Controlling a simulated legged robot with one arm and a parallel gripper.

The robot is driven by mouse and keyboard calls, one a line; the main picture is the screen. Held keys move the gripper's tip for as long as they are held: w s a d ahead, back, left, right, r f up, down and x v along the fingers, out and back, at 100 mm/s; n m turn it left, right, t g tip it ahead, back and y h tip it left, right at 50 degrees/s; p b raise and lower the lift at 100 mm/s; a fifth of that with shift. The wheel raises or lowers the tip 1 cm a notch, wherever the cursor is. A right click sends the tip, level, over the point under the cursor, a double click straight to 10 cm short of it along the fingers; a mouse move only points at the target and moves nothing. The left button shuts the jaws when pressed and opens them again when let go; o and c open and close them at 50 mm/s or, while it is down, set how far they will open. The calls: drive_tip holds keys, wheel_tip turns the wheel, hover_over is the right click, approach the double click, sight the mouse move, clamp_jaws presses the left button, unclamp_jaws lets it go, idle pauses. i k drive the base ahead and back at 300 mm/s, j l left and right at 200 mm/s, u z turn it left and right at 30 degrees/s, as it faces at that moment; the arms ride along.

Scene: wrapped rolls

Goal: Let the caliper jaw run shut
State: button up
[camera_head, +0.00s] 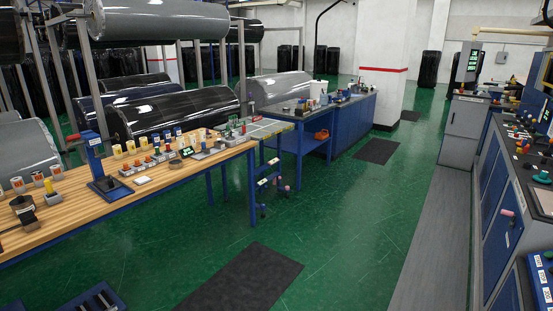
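I cannot make out a caliper or its jaw for certain in the head view. A blue upright tool (99,167) with a red handle stands on the wooden-topped workbench (190,178) at the left, but I cannot tell whether it is a caliper. Several small tools and parts lie around it, too small to identify. My gripper is not in view.
Large wrapped rolls (172,111) lie behind the bench. A blue bench (349,124) stands farther back. Control consoles (507,190) line the right side. The green floor between is mostly clear, with a dark mat (237,280) in front.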

sight(204, 149)
drive_tip(key=i+u, duration=0.1)
drive_tip(key=i, duration=0.6)
drive_tip(key=i+l+u, duration=0.1)
drive_tip(key=i, duration=0.6)
drive_tip(key=i+l, duration=0.2)
drive_tip(key=i, duration=0.5)
drive_tip(key=i+l+u, duration=0.15)
drive_tip(key=i+u, duration=0.25)
drive_tip(key=i+l+u, duration=0.85)
drive_tip(key=i, duration=0.1)
